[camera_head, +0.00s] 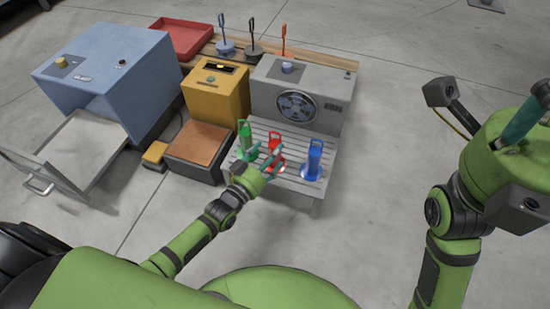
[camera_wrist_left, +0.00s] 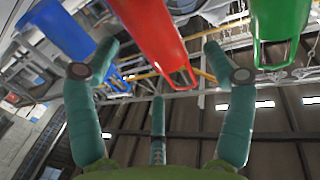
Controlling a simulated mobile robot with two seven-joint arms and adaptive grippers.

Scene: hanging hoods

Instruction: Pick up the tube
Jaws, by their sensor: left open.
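Three tubes stand in a row on a grey slatted table: a green tube (camera_head: 244,137), a red tube (camera_head: 275,142) and a blue tube (camera_head: 314,158). My left gripper (camera_head: 268,163) is open at the table's front, at the red tube, and partly hides its lower part. In the left wrist view the red tube (camera_wrist_left: 152,38) lies between the spread teal fingers; contact cannot be told. The green tube (camera_wrist_left: 281,28) is at the right there and the blue tube (camera_wrist_left: 58,28) at the left. My right gripper (camera_head: 525,118) is at the right edge, its fingers partly out of view.
Behind the tubes stands a grey fan box (camera_head: 325,85). A yellow box (camera_head: 212,92), a brown-topped block (camera_head: 200,142) and a blue cabinet (camera_head: 110,60) with an open tray (camera_head: 80,150) are at the left. A red tray (camera_head: 185,38) is behind. Floor right of the table is clear.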

